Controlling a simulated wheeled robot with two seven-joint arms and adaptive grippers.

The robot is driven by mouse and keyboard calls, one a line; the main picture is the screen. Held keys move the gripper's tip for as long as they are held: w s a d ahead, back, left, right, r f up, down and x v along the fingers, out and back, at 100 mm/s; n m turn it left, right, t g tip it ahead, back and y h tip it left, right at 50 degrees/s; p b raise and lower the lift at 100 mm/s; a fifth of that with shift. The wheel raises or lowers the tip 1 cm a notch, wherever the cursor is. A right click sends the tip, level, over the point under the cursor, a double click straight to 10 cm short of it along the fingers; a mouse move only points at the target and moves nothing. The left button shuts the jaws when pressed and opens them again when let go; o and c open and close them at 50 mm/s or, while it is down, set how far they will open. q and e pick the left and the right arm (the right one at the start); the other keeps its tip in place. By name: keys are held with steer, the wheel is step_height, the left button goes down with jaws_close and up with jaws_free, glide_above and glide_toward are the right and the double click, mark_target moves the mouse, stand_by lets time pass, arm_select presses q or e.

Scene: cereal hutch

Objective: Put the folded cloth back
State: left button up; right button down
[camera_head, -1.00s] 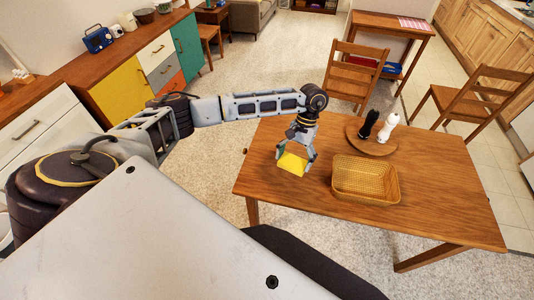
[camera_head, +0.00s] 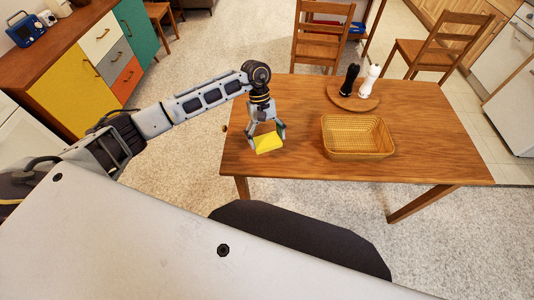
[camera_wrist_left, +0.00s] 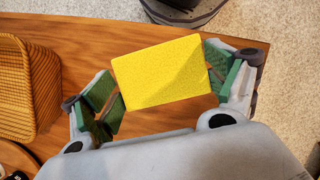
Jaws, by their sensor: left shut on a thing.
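The folded cloth (camera_head: 268,143) is a yellow block-like piece. My left gripper (camera_head: 267,135) is shut on it, near the left end of the wooden table (camera_head: 300,95). In the left wrist view the cloth (camera_wrist_left: 161,74) sits between the two green-padded fingers (camera_wrist_left: 160,88). The table top shows around it, and I cannot tell whether the cloth touches it. The wicker basket (camera_head: 357,153) stands on the table to the right of the gripper and looks empty. My right gripper is not in view.
A round wooden board (camera_head: 352,99) with a black mill (camera_head: 348,80) and a white mill (camera_head: 369,81) stands behind the basket. Chairs (camera_head: 322,45) stand at the far side. A sideboard with coloured doors (camera_head: 137,30) is at the left. The table's right part is clear.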

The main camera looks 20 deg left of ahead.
mark_target(270, 141)
arm_select(q)
steer(key=n, duration=0.2)
steer(key=shift+w+d+f+n+t+h+b, duration=0.2)
steer(key=shift+f+n+t+h+b, duration=0.1)
steer(key=shift+h, duration=0.1)
steer(key=n, duration=0.1)
steer(key=n+t, duration=0.1)
steer(key=n, duration=0.1)
steer(key=shift+w+d+r+h, duration=0.1)
steer(key=shift+w+d+h, duration=0.1)
steer(key=shift+h, duration=0.1)
steer(key=n, duration=0.1)
steer(key=n+t, duration=0.1)
steer(key=n, duration=0.1)
steer(key=w+r+n, duration=0.1)
steer(key=shift+t, duration=0.4)
steer(key=shift+w+a+r+n+t, duration=0.15)
steer(key=shift+r+n+t, duration=0.15)
steer(key=shift+n, duration=0.55)
steer(key=shift+w+d+r+n+t, duration=0.1)
steer(key=shift+w+r+n+t, duration=0.15)
steer(key=shift+n, duration=0.6)
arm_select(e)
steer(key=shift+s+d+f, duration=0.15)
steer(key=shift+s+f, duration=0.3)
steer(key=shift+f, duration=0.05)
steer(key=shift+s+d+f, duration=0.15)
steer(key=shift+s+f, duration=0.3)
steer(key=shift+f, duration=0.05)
